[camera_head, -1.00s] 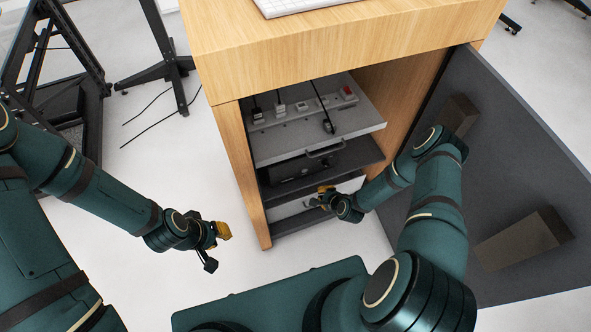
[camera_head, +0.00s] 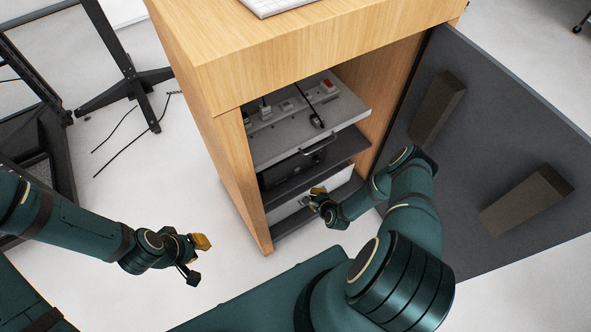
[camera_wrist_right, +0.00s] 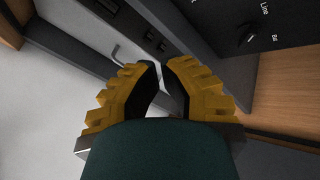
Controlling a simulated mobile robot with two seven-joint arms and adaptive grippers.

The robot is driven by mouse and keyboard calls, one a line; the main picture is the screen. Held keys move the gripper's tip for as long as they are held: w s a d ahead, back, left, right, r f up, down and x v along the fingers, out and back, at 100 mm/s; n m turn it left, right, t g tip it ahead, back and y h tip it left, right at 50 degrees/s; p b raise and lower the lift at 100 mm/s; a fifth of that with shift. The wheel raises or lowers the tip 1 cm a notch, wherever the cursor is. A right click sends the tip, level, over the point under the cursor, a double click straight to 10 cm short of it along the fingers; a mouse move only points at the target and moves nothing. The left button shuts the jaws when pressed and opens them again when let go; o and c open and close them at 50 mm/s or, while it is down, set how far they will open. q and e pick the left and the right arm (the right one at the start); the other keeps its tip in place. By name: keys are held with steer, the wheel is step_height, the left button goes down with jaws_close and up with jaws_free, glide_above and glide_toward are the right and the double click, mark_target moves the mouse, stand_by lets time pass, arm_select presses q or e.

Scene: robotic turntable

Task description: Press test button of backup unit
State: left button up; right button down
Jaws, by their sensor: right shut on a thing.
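A black unit (camera_head: 300,168), which may be the backup unit, stands on a dark middle shelf in the open wooden cabinet. In the right wrist view a black panel (camera_wrist_right: 275,35) carries a knob and the labels "Line" and "Bat". I cannot make out a test button. My right gripper (camera_head: 312,199) is low at the cabinet front, before a pale lower front (camera_head: 283,212). My left gripper (camera_head: 198,260) is open and empty, left of the cabinet.
A grey pulled-out tray (camera_head: 280,145) with plugs and a red switch (camera_head: 328,85) sits above the black unit. The dark cabinet door (camera_head: 480,130) stands open at right, with two brown blocks on it. Black stands (camera_head: 128,80) and cables are at left.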

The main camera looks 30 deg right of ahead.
steer(key=shift+w, duration=0.1)
glide_toward(297, 173)
steer(key=shift+s+f+b+x, duration=0.1)
steer(key=shift+f+b+x, duration=0.05)
steer(key=shift+x, duration=0.7)
steer(key=shift+s+f+b+x, duration=0.1)
steer(key=shift+f+x, duration=0.05)
steer(key=shift+x, duration=0.7)
steer(key=shift+s+f+b+x, duration=0.1)
steer(key=shift+f+b+x, duration=0.05)
steer(key=shift+x, duration=0.7)
steer(key=shift+w, duration=0.4)
steer(key=shift+w, duration=0.4)
stand_by(0.5)
steer(key=shift+s, duration=0.8)
steer(key=shift+s+d+p, duration=0.2)
steer(key=shift+s+p, duration=0.2)
steer(key=shift+s, duration=2.15)
